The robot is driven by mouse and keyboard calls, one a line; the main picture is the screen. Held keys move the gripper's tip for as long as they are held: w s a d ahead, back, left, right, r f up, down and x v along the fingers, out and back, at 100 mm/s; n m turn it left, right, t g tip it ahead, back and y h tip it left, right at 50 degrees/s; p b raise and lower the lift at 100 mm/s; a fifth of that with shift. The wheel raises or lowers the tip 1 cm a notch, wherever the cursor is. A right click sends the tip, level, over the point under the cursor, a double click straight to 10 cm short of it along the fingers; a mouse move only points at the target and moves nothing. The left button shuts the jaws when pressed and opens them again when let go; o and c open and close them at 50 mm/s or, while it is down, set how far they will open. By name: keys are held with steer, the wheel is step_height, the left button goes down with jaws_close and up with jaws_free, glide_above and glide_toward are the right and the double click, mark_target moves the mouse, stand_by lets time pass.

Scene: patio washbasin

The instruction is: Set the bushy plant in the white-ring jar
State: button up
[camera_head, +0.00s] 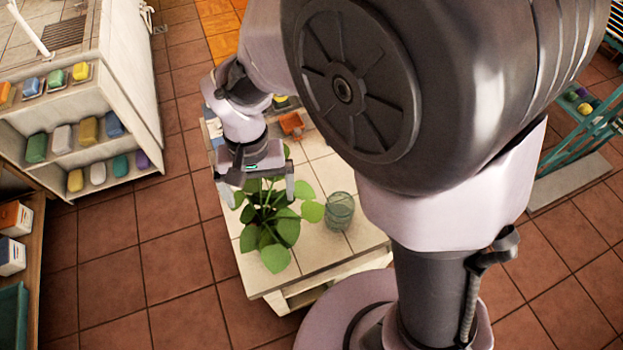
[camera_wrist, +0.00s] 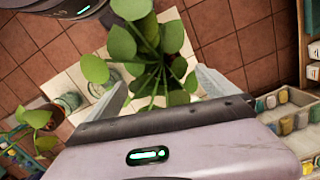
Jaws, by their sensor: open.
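A bushy plant (camera_head: 275,226) with many broad green leaves is at the near left of the tiled table (camera_head: 337,254); leaves hide its base. In the wrist view the bushy plant (camera_wrist: 150,62) rises between the fingers. My gripper (camera_head: 258,188) is open above and around its upper part, with leaves between the fingers; the open gripper (camera_wrist: 162,80) also shows in the wrist view. A clear glass jar (camera_head: 340,211) stands to the right of the plant, apart from it. In the wrist view glass jars (camera_wrist: 69,100) show at left. I cannot make out a white ring.
An orange object (camera_head: 291,124) is farther back on the table. Another leafy stem (camera_wrist: 38,118) shows at the wrist view's left. Shelves (camera_head: 95,150) with coloured blocks stand at left. A teal rack (camera_head: 580,135) stands at right. Open brown tile floor lies left of the table.

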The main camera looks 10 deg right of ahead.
steer(key=s+d+r+m+t+y, duration=0.1)
steer(key=s+d+r+m+t, duration=0.1)
steer(key=d+r, duration=0.5)
steer(key=s+d+r+m+t, duration=0.2)
steer(key=s+d+r+t, duration=0.3)
steer(key=d+r, duration=0.3)
steer(key=shift+s+d+r+y, duration=0.2)
steer(key=shift+s+r+y, duration=0.2)
steer(key=shift+s, duration=0.35)
steer(key=shift+f, duration=0.1)
step_height(320, 180, down, 8)
steer(key=b, duration=0.8)
steer(key=shift+f+b, duration=0.25)
steer(key=shift+b, duration=0.05)
